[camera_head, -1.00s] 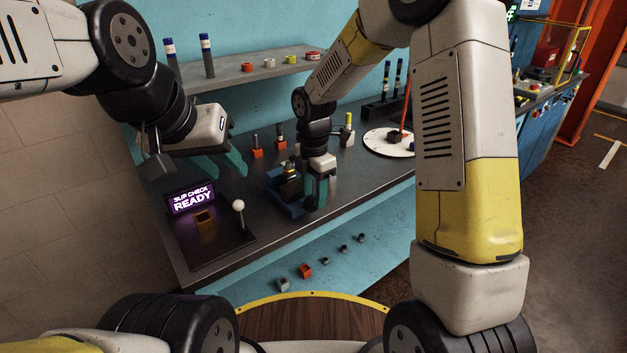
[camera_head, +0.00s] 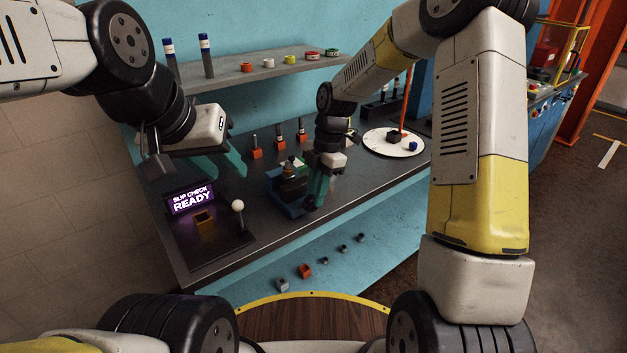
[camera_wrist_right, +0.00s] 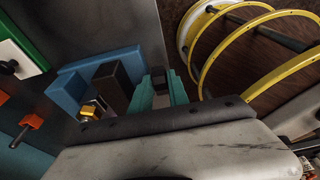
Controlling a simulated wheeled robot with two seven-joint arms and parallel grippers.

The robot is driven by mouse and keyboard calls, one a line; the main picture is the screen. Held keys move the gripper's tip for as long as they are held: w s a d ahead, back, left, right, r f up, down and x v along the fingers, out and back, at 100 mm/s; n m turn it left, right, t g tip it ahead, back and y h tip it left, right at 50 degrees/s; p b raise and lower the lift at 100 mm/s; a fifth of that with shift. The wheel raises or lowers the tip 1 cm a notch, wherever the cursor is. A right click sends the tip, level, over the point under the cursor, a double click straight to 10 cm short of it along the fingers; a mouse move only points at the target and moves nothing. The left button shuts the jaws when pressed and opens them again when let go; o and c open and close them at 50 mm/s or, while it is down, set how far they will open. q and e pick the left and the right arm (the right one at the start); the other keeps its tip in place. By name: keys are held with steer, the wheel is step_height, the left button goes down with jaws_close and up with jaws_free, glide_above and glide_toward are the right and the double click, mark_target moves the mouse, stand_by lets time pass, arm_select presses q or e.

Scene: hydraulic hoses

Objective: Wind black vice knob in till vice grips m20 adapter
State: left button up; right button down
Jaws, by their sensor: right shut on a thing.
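The blue vice (camera_head: 278,193) stands near the front edge of the bench and also shows in the right wrist view (camera_wrist_right: 68,92). The brass-coloured m20 adapter (camera_wrist_right: 92,110) sits beside the vice's dark jaw block (camera_wrist_right: 115,88); I cannot tell whether the jaws touch it. My right gripper (camera_head: 314,198) is at the vice's right end, its teal fingers shut on the black vice knob (camera_head: 310,204). The knob is partly hidden between the fingers in the wrist view (camera_wrist_right: 160,86). My left gripper (camera_head: 225,165) is open and empty above the bench at left.
A slip check stand (camera_head: 204,220) with a lit sign and a white-balled lever (camera_head: 238,206) stands left of the vice. Several orange-based tools (camera_head: 280,143) stand behind it. A white round plate (camera_head: 393,142) is at right. Small blocks lie on the lower shelf (camera_head: 340,258).

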steer(key=shift+w+d+f+g+y, duration=0.15)
steer(key=shift+w+d+g+y, duration=0.05)
steer(key=shift+g+y, duration=0.55)
steer(key=shift+w+d+f+g+y, duration=0.2)
steer(key=shift+g+y, duration=0.35)
steer(key=shift+y, duration=0.4)
steer(key=c, duration=1.3)
jaws_free()
steer(key=shift+o, duration=0.2)
steer(key=v, duration=0.7)
steer(key=shift+d+r, duration=0.25)
steer(key=shift+r, duration=0.1)
steer(key=shift+w, duration=0.1)
